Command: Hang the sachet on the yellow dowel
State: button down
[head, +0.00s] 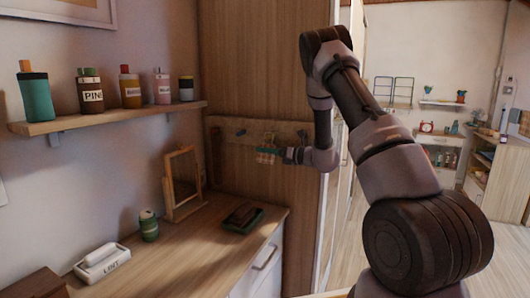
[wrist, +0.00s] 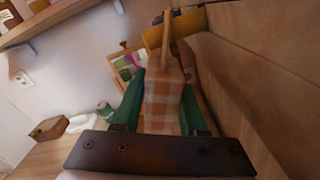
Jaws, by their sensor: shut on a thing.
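The sachet (wrist: 162,105) is a pale orange-and-white checked pouch with a tan loop (wrist: 167,35) at its top. My gripper (wrist: 162,78) has green fingers and is shut on the sachet's sides. The yellow dowel (wrist: 185,27) sticks out from the wooden panel at the top of the wrist view. The loop crosses in front of the dowel there; I cannot tell whether it is around it. In the head view, my gripper (head: 269,151) and the small sachet (head: 265,157) are at the peg rail, just by the yellow dowel (head: 269,136), small and partly hidden.
The peg rail (head: 222,125) also bears a blue peg (head: 241,133) left of the yellow one. Below are a cabinet top with a framed mirror (head: 183,180), a dark green tray (head: 256,225), a green jar (head: 148,226) and a lint box (head: 102,262). A shelf (head: 110,119) of bottles is at left.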

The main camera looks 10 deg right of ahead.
jog(key=shift+c, duration=1.8)
grip_release()
jog(key=shift+d, duration=0.1)
jog(key=v, duration=1)
jog(key=s+a+r+n+g+h, duration=0.1)
jog(key=s+a+r+n+g, duration=0.35)
jog(key=s+r+n, duration=0.35)
jog(key=s+a+r+n+g+h, duration=0.1)
jog(key=s+a+r+n+g, duration=0.4)
jog(key=s, duration=0.6)
jog(key=s+d+r+n+t+h, duration=0.3)
jog(key=s+d+n+h, duration=0.1)
jog(key=s+n+h, duration=0.1)
jog(key=s+d+r+n+t+h, duration=0.3)
jog(key=s+n+h, duration=0.2)
jog(key=s+n, duration=0.3)
jog(key=shift+s+d+h, duration=0.3)
jog(key=shift+s+d, duration=0.1)
jog(key=shift+s, duration=0.7)
